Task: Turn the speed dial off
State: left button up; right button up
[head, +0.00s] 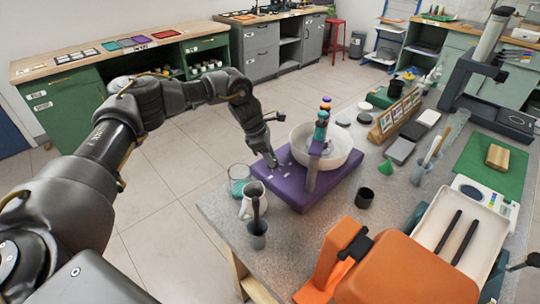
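A purple machine base (318,192) stands on the grey worktop, with a white bowl (338,160) on it and an upright post with coloured knobs (322,125) at the bowl's near side. Small pale markings or controls (284,174) show on the left part of the base; I cannot make out which is the speed dial. My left gripper (271,162) points down at the base's left rear part, close to these controls. Its fingertips are small and dark, so I cannot tell whether they touch anything or are open. My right gripper is not clearly in view.
A glass beaker (239,178), a white jug (248,208) and a grey cup (257,238) stand left of the base. A large orange object (405,270) and a white tray (462,236) fill the near right.

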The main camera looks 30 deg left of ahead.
pick_arm(q)
jog(key=c, duration=0.5)
jog(key=shift+n, duration=0.3)
jog(key=n, duration=0.2)
jog(key=n+t+y+p, duration=0.1)
jog(key=n, duration=0.1)
jog(key=shift+s+d+t, duration=0.15)
jog(key=shift+t, duration=0.15)
jog(key=n+y+p, duration=0.1)
jog(key=n, duration=0.2)
jog(key=shift+d+r+t, duration=0.1)
jog(key=shift+t, duration=0.2)
jog(key=shift+n+y+p, duration=0.3)
jog(key=shift+n, duration=0.4)
jog(key=o, duration=1)
jog(key=shift+c, duration=0.2)
